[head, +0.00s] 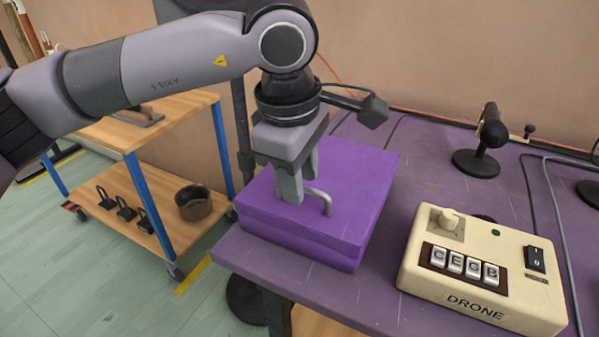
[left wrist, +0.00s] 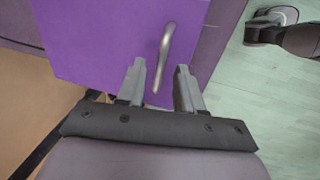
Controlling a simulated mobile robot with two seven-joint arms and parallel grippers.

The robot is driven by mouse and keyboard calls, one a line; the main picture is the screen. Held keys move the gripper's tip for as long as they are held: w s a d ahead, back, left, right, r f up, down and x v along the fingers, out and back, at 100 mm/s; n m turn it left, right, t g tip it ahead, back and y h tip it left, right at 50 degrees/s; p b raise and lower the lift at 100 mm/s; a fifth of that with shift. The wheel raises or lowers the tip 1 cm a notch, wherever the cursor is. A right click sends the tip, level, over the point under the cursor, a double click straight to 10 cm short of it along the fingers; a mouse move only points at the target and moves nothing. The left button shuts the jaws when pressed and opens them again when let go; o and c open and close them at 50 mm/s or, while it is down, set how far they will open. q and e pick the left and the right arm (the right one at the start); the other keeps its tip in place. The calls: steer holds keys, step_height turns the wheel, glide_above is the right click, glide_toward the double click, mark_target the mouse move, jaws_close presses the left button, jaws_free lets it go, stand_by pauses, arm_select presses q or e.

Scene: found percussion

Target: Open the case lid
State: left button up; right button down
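The purple case (head: 305,250) sits shut on the purple table, its lid (head: 356,170) flat and level. A small grey bar handle (head: 325,202) stands on the lid near its front. My left gripper (head: 300,186) points down over the lid, right at the handle. In the left wrist view my left gripper (left wrist: 160,67) has its two fingers apart, with the handle (left wrist: 166,45) showing in the gap between them. The fingers do not look closed on it. Part of the handle is hidden behind a finger in the head view. My right gripper does not show.
A cream drone box (head: 480,270) with letter keys stands right of the case. A black microphone (head: 487,135) stands behind it. The table's front edge is close to the case.

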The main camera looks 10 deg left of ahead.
arm_select(q)
jaws_close()
stand_by(1.3)
